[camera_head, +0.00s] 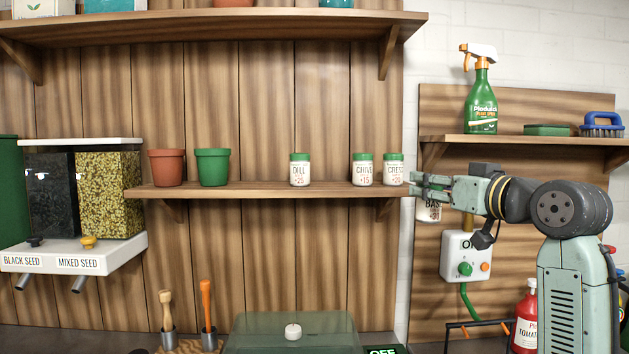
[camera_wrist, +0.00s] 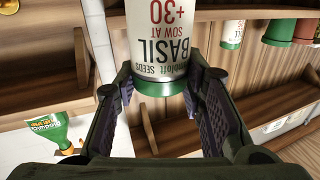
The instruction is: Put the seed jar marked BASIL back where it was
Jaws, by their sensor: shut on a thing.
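The BASIL seed jar (camera_head: 431,212) is white with a printed label. My gripper (camera_head: 425,184) is shut on it, just right of the middle shelf's right end. In the head view the gripper hides the jar's upper part. In the wrist view the BASIL jar (camera_wrist: 162,40) shows upside down between the fingers (camera_wrist: 165,88), its green lid nearest me and its "+30" label readable. The jar looks upright in the head view. On the middle shelf (camera_head: 250,190) stand the DILL jar (camera_head: 300,171), the CHIVE jar (camera_head: 363,171) and the CRESS jar (camera_head: 393,171).
A wide gap lies between DILL and CHIVE; CHIVE and CRESS stand close together. A brown pot (camera_head: 166,168) and a green pot (camera_head: 212,167) stand at the shelf's left. A control box (camera_head: 466,257) is below my gripper. A spray bottle (camera_head: 482,100) stands on the right shelf (camera_head: 530,142).

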